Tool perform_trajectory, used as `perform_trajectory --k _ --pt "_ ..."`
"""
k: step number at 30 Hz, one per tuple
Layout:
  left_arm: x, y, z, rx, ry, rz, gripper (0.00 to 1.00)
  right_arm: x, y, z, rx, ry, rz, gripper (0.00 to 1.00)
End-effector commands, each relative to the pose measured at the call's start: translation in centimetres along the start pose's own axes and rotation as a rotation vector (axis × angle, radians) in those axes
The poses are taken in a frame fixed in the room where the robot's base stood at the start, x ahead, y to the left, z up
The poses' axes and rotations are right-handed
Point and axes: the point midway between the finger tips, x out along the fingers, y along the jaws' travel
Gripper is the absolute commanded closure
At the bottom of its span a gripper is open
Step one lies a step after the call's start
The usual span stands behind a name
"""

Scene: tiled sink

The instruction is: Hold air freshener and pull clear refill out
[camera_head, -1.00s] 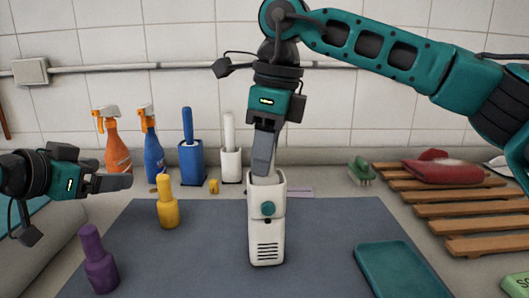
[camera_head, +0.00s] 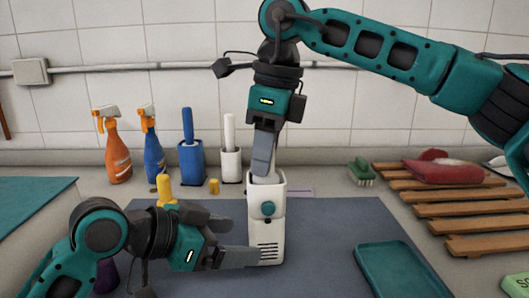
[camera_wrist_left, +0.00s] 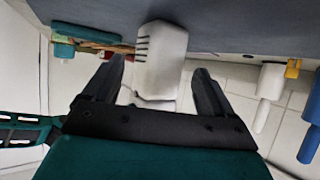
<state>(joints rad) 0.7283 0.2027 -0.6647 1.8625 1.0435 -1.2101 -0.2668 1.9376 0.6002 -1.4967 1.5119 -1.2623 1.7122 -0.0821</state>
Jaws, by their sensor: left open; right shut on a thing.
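The white air freshener (camera_head: 266,225) stands upright on the grey mat, with a teal round button and dark slots on its front. My right gripper (camera_head: 263,172) points down at its open top and is shut on the clear refill (camera_head: 264,180), of which only a little shows. My left gripper (camera_head: 253,257) is low at the air freshener's left side, fingers open. In the left wrist view the air freshener (camera_wrist_left: 161,55) appears upside down between the two open fingers (camera_wrist_left: 158,72), with gaps on both sides.
A yellow bottle (camera_head: 165,189) stands behind my left arm; a purple one (camera_head: 106,277) is mostly hidden by it. A teal tray (camera_head: 403,271) lies to the right. Spray bottles and brush holders line the wall. A wooden rack (camera_head: 450,210) is at right.

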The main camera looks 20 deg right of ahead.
Motion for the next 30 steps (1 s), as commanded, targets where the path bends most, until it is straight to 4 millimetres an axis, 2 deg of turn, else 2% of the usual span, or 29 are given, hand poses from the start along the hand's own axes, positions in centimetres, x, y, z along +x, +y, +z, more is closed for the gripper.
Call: perform_trajectory --k 9,15,27,28,30 --pt "4.6 0.0 0.0 -0.002 -0.001 0.001 0.14 -0.1 0.0 0.0 0.000 -0.001 -0.001 1.00" --pt "6.4 0.1 0.1 -0.001 -0.002 0.002 0.14 -0.1 0.0 0.1 -0.001 -0.002 0.001 1.00" --pt "6.9 0.0 0.1 0.000 -0.002 0.001 0.14 0.0 0.1 0.1 -0.002 -0.003 0.001 1.00" --pt "6.9 0.0 0.1 0.000 -0.002 0.001 0.12 0.0 0.1 0.1 -0.002 -0.002 0.002 1.00" --pt "6.9 0.0 0.1 0.000 -0.002 0.001 0.18 0.0 0.1 0.1 -0.002 -0.002 0.002 1.00"
